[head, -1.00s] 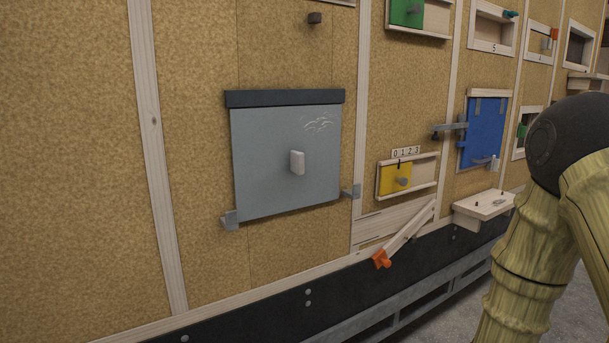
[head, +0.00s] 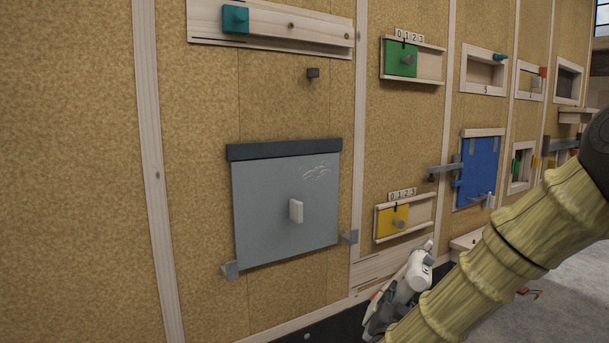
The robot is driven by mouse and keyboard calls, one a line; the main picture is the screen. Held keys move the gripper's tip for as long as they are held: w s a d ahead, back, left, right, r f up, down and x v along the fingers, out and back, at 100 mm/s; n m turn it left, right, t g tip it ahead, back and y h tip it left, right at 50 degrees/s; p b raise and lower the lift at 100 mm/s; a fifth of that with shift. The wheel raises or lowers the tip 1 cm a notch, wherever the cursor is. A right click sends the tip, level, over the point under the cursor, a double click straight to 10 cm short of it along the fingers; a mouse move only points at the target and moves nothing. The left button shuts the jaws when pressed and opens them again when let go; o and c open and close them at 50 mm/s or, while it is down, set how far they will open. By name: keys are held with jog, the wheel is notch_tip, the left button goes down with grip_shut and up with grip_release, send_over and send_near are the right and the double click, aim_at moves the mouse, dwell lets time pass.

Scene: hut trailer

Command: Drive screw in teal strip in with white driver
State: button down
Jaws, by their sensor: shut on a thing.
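The teal block (head: 236,18) sits at the left end of a pale wooden strip (head: 268,33) at the upper left of the head view. Small dark round heads show on the strip, but I cannot tell which is the screw. My gripper (head: 376,322) is at the lower middle, partly hidden behind my arm. A white and grey body, which looks like the white driver (head: 414,272), rises tilted from it, in front of the lower wall. The fingers are too small and covered to make out. The gripper is well below and right of the teal block.
A grey panel with a white handle (head: 296,211) covers the middle of the wall. The yellow slider (head: 392,221), green slider (head: 401,60) and blue door (head: 477,172) are to the right. A small dark peg (head: 313,73) sticks out below the strip.

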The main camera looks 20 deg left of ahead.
jog(key=a+r+n+g+y+p, duration=0.15)
jog(key=a+r+y, duration=0.5)
jog(key=r, duration=0.85)
jog(key=a+r+n+g+y+p, duration=0.1)
jog(key=a+r+y+p, duration=0.15)
jog(key=a+r, duration=0.95)
jog(key=s+r+g+y+p, duration=0.1)
jog(key=s+r+y, duration=0.1)
jog(key=r, duration=0.9)
jog(key=s+r+n+g+y, duration=0.1)
jog(key=s+r, duration=0.4)
jog(key=r, duration=0.6)
jog(key=s+a+r+g+y+p, duration=0.1)
jog(key=s+r+g+y, duration=0.1)
jog(key=r, duration=0.9)
jog(key=shift+s+r+n+y+p, duration=0.35)
jog(key=shift+s+y, duration=0.25)
jog(key=shift+s, duration=0.35)
jog(key=shift+g, duration=0.25)
jog(key=shift+p+x, duration=0.65)
jog(key=shift+x, duration=2.2)
jog(key=shift+p+x, duration=0.4)
jog(key=shift+x, duration=0.8)
